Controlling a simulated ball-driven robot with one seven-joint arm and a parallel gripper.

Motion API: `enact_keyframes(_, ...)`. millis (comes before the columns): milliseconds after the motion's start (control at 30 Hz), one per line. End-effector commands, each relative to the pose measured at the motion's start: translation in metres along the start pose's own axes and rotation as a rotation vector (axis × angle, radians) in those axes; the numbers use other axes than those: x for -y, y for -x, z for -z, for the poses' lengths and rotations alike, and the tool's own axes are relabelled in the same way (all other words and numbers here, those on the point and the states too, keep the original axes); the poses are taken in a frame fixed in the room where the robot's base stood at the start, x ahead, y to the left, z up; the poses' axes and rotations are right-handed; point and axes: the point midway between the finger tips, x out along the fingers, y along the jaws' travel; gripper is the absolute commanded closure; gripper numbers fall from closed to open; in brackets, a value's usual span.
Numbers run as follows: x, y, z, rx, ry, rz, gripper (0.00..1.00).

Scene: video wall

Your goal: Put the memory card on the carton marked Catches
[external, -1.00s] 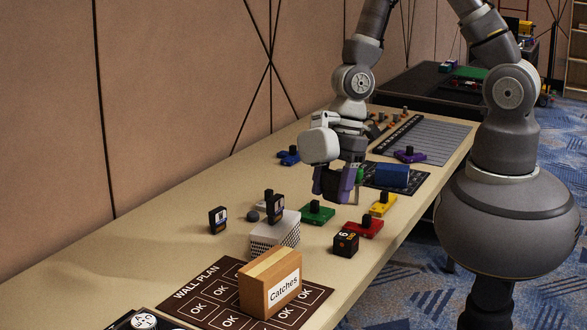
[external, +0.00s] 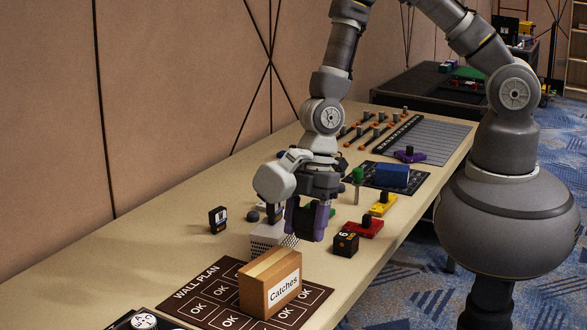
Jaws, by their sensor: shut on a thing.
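The carton marked Catches (external: 268,287) is a brown box with a white label, standing on the dark wall plan mat (external: 206,290) at the front. My gripper (external: 305,233), with purple fingers, is above the table just behind and right of the carton. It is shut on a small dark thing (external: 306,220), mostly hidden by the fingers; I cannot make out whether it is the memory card. A dark card-like piece with a white label (external: 218,219) stands on the table to the left. A similar piece (external: 274,215) at the pale vented box is partly hidden by my gripper.
The pale vented box (external: 264,240) is behind the carton, close to my gripper. A black numbered cube (external: 345,244), a red piece (external: 364,228) and a yellow piece (external: 383,205) are to the right. A blue block (external: 392,174) lies farther back.

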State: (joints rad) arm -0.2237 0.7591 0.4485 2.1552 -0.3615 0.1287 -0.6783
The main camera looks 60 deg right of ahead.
Motion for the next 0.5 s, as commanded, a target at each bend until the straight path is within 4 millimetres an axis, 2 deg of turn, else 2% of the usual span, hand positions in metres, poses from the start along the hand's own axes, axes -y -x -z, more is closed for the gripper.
enact_keyframes(100, -0.028, -0.012, 0.021, -0.002, 0.001, -0.001, 0.74)
enact_keyframes(233, -0.048, -0.018, 0.035, -0.001, 0.001, -0.001, 0.74)
enact_keyframes(400, -0.056, -0.023, 0.040, 0.001, 0.000, 0.001, 0.74)
enact_keyframes(500, -0.056, -0.036, 0.037, 0.001, 0.001, 0.003, 0.74)
